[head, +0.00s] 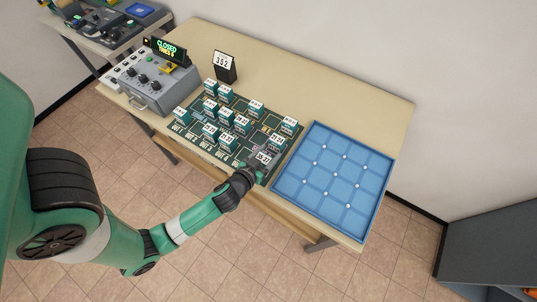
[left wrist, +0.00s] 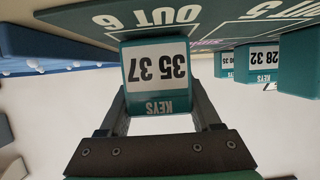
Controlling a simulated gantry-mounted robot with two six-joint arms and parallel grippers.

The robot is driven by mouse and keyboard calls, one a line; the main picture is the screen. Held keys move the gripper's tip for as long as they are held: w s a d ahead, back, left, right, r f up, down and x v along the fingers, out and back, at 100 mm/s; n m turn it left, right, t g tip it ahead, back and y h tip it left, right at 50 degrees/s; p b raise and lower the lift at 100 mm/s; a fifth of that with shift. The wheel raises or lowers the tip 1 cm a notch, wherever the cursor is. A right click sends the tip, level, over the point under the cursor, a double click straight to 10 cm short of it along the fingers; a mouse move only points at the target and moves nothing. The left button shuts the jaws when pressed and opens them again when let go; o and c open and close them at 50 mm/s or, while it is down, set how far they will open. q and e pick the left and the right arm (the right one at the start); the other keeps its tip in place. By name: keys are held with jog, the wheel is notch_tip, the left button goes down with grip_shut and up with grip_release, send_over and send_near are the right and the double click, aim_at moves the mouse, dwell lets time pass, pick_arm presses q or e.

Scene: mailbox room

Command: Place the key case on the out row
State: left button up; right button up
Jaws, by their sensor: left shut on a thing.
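A teal key case (left wrist: 158,75) with a white label reading "35 37" and "KEYS" sits between the two fingers of my left gripper (left wrist: 160,112), which is shut on it. In the left wrist view the case appears upside down, right by the "OUT 6" marking. In the head view my left gripper (head: 255,169) and the case (head: 264,158) are at the front right corner of the dark green board (head: 195,140), at the end of its front row of OUT markings. I cannot tell whether the case touches the board. My right gripper is not in view.
Several similar key cases stand on the board, one labelled "28 32" (left wrist: 262,60). A blue gridded tray (head: 318,128) lies to the right. A grey machine with a "CLOSED" display (head: 166,48) and a "352" sign (head: 223,62) stand at the left and back.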

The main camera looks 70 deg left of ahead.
pick_arm(q)
jog(key=shift+f, duration=0.2)
jog(key=o, duration=1.4)
jog(key=shift+o, duration=0.2)
jog(key=shift+r, duration=0.15)
jog(key=shift+s+d+r, duration=0.1)
jog(key=shift+r, duration=0.05)
jog(key=v, duration=1)
jog(key=shift+s+d+r, duration=0.1)
jog(key=shift+s+d, duration=0.05)
jog(key=shift+d, duration=0.05)
jog(key=shift+s+d+r, duration=0.3)
jog(key=shift+s, duration=0.25)
